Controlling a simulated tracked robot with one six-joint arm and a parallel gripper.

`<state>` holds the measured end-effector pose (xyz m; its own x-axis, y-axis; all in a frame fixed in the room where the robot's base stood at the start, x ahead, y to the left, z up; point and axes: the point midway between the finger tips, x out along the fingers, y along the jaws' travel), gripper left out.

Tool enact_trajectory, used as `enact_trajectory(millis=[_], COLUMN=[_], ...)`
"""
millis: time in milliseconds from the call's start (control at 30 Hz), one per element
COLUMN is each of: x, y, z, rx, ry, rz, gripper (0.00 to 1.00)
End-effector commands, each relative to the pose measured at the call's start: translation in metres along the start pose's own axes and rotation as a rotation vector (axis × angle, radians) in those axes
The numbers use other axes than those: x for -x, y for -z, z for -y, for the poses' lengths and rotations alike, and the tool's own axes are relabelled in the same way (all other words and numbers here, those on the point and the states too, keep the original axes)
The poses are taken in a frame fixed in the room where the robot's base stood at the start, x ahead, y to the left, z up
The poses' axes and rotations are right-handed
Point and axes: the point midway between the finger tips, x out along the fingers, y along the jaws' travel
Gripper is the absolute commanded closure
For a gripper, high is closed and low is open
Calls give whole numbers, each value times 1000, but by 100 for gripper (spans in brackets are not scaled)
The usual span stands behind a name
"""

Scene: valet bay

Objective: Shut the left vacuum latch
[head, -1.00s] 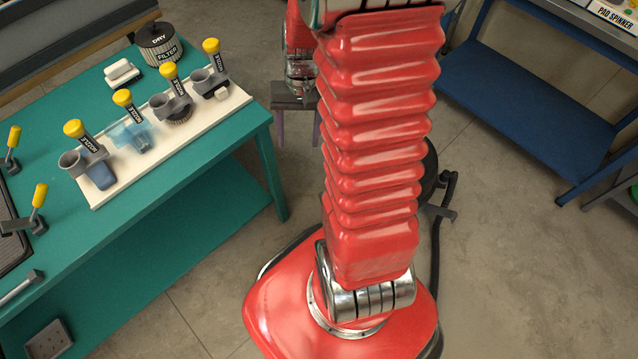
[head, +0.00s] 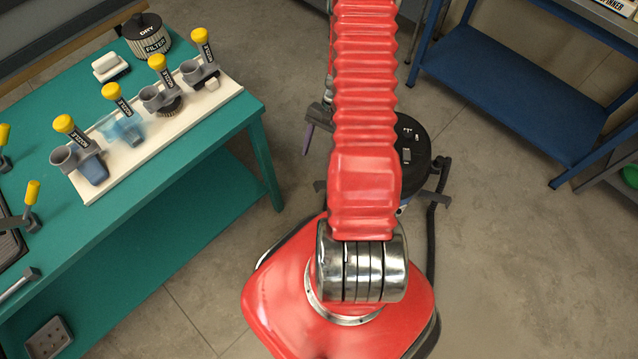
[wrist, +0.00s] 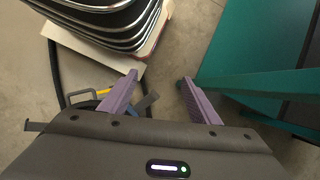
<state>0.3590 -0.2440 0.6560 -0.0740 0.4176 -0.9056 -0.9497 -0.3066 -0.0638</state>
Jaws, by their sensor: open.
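The vacuum (head: 414,150) is a dark round drum on the floor, partly hidden behind my red arm in the head view. In the head view one purple finger shows left of my arm, and the rest is mostly hidden. In the wrist view, grey pieces and a yellow bit (wrist: 84,95) lie left of and below the fingertips.
A teal bench (head: 252,112) with a board of yellow-capped nozzles (head: 215,110) stands left. A blue shelf unit (head: 500,85) stands at right. A black hose (head: 432,260) runs along the floor.

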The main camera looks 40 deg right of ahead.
Motion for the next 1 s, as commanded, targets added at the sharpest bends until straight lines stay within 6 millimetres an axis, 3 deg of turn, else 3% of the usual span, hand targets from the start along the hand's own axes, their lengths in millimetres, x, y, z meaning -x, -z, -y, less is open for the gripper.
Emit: enact_trajectory(millis=[500,700,833,933,1000], x=[-112,-144,-157,-143,-140], y=[70,93,116,147,156], z=[-37,-41,-36,-22,-18], rx=[-346,-461,-538,-608,-658], ry=[91,126,159,212,233], rz=[58,50,22,-37,-57], gripper=[44,44,44,44,44])
